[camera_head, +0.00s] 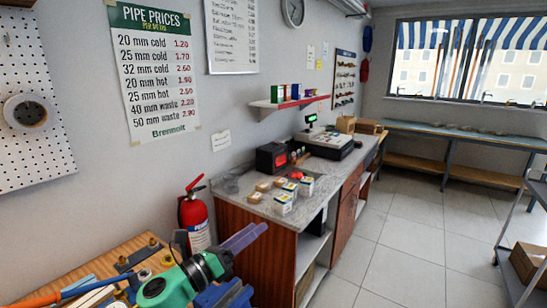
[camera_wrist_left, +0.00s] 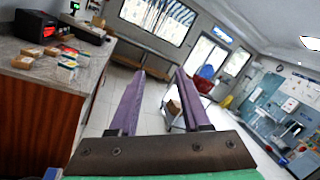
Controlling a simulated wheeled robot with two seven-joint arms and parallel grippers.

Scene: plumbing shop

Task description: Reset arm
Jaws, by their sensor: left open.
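My left gripper (camera_head: 254,260) comes in at the bottom of the head view on a green arm with a dark wrist. In the left wrist view its two purple fingers (camera_wrist_left: 160,76) stand apart with nothing between them; only the room shows beyond. It is held in the air in front of the counter's near end. My right gripper is in neither view.
A wooden bench (camera_head: 128,248) with tools lies beside my left arm. A red fire extinguisher (camera_head: 195,218) stands at the wall behind it. The grey counter (camera_head: 237,194) holds small boxes and a till (camera_head: 327,142). A trolley (camera_head: 514,280) stands right; the tiled floor between is clear.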

